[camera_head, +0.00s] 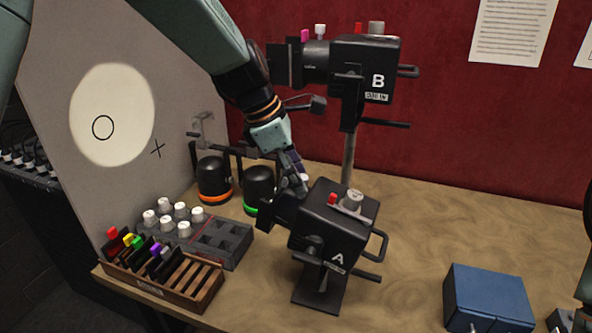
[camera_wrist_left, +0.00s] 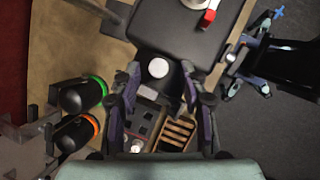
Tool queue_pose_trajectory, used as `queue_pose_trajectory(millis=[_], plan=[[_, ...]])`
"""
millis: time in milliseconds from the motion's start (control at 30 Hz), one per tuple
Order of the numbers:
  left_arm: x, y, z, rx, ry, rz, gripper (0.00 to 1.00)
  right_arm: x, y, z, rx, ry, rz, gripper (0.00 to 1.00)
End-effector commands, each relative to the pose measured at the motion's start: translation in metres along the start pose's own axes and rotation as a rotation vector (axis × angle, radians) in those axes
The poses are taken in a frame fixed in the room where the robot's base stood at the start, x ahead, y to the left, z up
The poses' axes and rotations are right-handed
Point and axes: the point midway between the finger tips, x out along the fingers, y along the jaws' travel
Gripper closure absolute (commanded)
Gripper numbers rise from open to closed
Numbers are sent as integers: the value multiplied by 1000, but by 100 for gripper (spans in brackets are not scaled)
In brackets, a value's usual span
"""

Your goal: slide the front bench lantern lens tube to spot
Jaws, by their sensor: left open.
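The front bench lantern A (camera_head: 327,228) is a black box on a stand on the bench. Its dark lens tube (camera_head: 283,207) points left toward the screen and carries a pale knob; this knob (camera_wrist_left: 158,68) shows round and white in the left wrist view. My left gripper (camera_head: 299,177) comes down from above at the knob. In the left wrist view the fingers (camera_wrist_left: 159,88) are apart, one on each side of the knob; I cannot tell whether they touch it. A large soft-edged light spot (camera_head: 112,115) with a small dark circle in it shows on the grey screen.
Lantern B (camera_head: 366,66) stands on a pole behind A. Two black cylinders, one with an orange band (camera_head: 214,178) and one with a green band (camera_head: 258,188), stand behind the tube. A wooden rack (camera_head: 160,287) and a tray (camera_head: 226,243) sit left; a blue box (camera_head: 488,300) sits right.

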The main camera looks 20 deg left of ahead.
Motion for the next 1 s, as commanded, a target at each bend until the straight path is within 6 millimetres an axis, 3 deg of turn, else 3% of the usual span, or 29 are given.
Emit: queue_pose_trajectory(millis=[167, 633, 1000], plan=[[0, 1, 0, 1, 1, 0, 59, 0, 0, 0, 0, 0, 0, 66], [0, 1, 0, 1, 1, -1, 99, 0, 0, 0, 0, 1, 0, 66], [1, 1, -1, 1, 3, -3, 100, 0, 0, 0, 0, 1, 0, 66]])
